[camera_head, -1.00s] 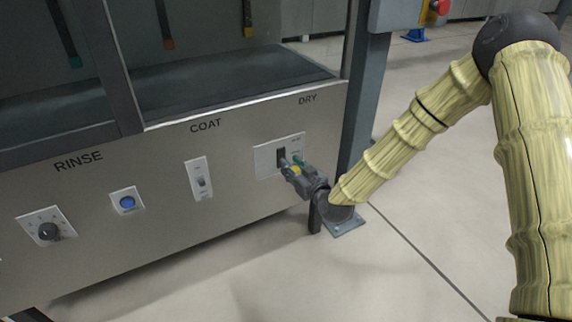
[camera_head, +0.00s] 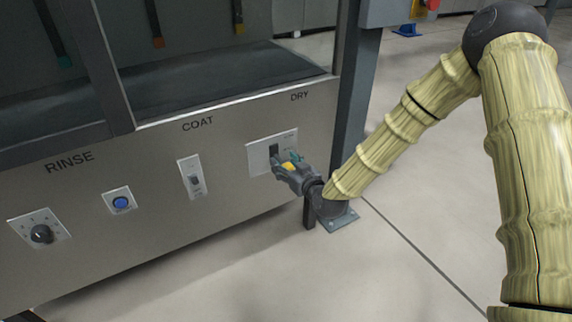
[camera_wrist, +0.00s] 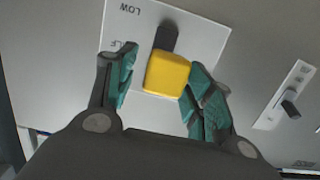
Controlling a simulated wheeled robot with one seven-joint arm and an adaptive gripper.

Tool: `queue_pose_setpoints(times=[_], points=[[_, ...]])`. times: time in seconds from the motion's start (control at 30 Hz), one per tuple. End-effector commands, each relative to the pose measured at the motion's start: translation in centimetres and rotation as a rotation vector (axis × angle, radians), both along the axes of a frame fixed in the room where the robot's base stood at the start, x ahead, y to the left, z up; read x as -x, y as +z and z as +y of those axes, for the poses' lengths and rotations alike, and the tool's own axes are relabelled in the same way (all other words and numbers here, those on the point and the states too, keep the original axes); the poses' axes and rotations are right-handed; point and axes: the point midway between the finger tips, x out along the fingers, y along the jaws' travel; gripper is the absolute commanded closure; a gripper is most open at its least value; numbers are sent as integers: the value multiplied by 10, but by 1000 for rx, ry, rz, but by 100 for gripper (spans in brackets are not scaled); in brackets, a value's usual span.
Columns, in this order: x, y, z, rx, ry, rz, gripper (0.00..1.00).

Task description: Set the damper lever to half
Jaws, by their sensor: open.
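The damper lever has a yellow knob (camera_wrist: 168,74) and sits in a dark slot on a white plate (camera_head: 257,157) under the word DRY. In the wrist view the plate reads LOW and, partly covered by a finger, what looks like HALF. The knob lies roughly level with or just past that partly covered word; its exact setting is hard to tell. My gripper (camera_wrist: 163,62) is open, with one teal-padded finger on each side of the knob. The right finger is very near the knob; contact cannot be told. In the head view my gripper (camera_head: 284,163) is at the plate.
Left along the steel front are a COAT switch (camera_head: 195,181), a blue button (camera_head: 120,202) and a RINSE dial (camera_head: 41,233). A dark post (camera_head: 350,110) stands close to the right of the plate and my wrist. The floor (camera_head: 420,170) to the right is open.

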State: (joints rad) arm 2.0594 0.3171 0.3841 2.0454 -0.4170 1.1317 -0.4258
Motion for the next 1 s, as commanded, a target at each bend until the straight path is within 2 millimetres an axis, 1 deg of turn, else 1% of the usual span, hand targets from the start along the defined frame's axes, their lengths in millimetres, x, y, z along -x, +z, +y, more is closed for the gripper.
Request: queue_pose_setpoints(times=[0.17,0.5,0.63,0.8,1.0], points=[[14,3,-7,0,0,0,48],[69,13,-33,0,-1,1,48],[87,16,-42,0,0,1,48],[101,19,-48,0,0,1,48],[106,19,-51,1,-1,1,48]])
